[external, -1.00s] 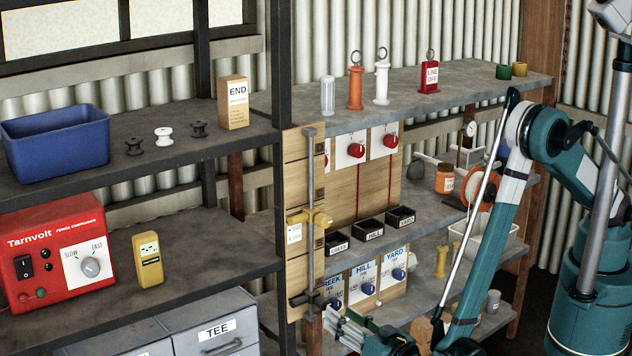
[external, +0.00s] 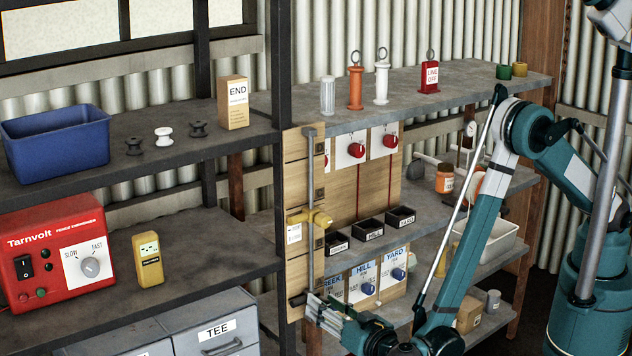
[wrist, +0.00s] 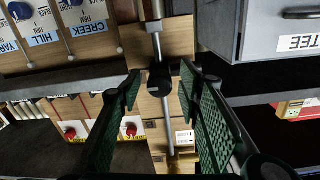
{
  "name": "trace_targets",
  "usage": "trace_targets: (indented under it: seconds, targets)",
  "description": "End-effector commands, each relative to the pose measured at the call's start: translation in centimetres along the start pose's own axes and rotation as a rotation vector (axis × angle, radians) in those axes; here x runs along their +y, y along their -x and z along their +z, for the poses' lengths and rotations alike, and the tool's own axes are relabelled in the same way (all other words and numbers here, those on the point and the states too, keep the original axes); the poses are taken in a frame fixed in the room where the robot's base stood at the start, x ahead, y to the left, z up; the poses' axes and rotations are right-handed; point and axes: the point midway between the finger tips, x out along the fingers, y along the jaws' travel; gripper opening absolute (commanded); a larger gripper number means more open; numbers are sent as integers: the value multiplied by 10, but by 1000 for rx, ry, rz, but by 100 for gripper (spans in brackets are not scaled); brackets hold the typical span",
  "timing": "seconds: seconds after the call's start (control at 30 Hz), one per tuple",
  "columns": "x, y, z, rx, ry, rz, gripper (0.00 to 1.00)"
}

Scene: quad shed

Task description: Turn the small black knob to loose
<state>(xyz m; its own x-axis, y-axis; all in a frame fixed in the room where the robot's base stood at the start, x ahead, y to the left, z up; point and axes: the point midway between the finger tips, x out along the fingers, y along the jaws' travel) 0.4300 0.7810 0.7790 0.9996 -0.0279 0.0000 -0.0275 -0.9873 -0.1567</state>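The small black knob (external: 297,300) sits low on the grey vertical rod (external: 310,220) on the wooden board, partly hidden by my gripper. In the wrist view, which looks inverted, a dark knob (wrist: 159,79) shows on the rod between my two green-padded fingers. My gripper (external: 313,308) is open, with its fingertips at the lower end of the rod. In the wrist view my gripper (wrist: 161,72) has a finger on either side of the knob, with visible gaps. I cannot tell whether the knob is turned to loose.
A yellow clamp (external: 318,219) sits higher on the rod. Blue dials (external: 368,289) labelled CREEK, HILL and YARD are just right of my gripper. The grey TEE drawer (external: 215,335) and dark shelf post (external: 283,110) are to the left.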

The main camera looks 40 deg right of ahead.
Motion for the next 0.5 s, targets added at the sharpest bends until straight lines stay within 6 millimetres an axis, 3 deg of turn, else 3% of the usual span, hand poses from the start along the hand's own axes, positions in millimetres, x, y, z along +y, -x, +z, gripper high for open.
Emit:
trace_targets:
  seconds: [0.17,0.37,0.5]
  targets:
    - [0,0,0,0,0,0,35]
    - [0,0,0,0,0,0,10]
    - [0,0,0,0,0,0,8]
